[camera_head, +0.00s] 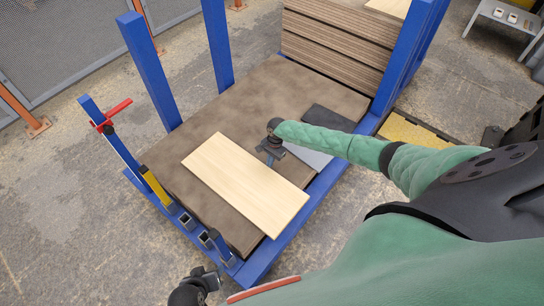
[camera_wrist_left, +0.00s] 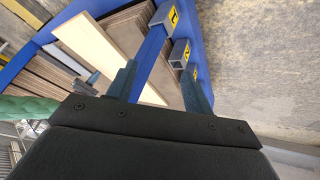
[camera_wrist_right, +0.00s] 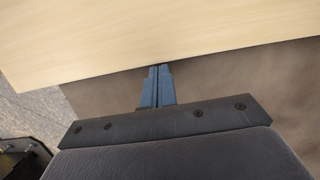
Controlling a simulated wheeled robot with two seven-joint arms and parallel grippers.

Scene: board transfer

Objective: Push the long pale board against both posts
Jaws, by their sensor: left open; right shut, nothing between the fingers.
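The long pale board (camera_head: 240,180) lies flat on a brown sheet stack (camera_head: 290,90), turned at an angle. It also shows in the left wrist view (camera_wrist_left: 100,45) and the right wrist view (camera_wrist_right: 160,35). My right gripper (camera_head: 268,158) is shut and empty at the board's long edge. In the right wrist view its fingertips (camera_wrist_right: 160,68) meet that edge; I cannot tell if they touch. My left gripper (camera_head: 214,278) is open and empty beyond the rack's near corner, apart from the board. Tall blue posts (camera_head: 150,75) (camera_head: 218,45) stand at the rack's far left.
The rack has a blue frame (camera_head: 285,238), with empty square sockets (camera_head: 187,222) along its near-left side. A shorter blue post with a red handle (camera_head: 118,108) stands left. A dark sheet (camera_head: 328,118) lies behind my right arm. Brown sheets (camera_head: 330,45) are stacked at the back.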

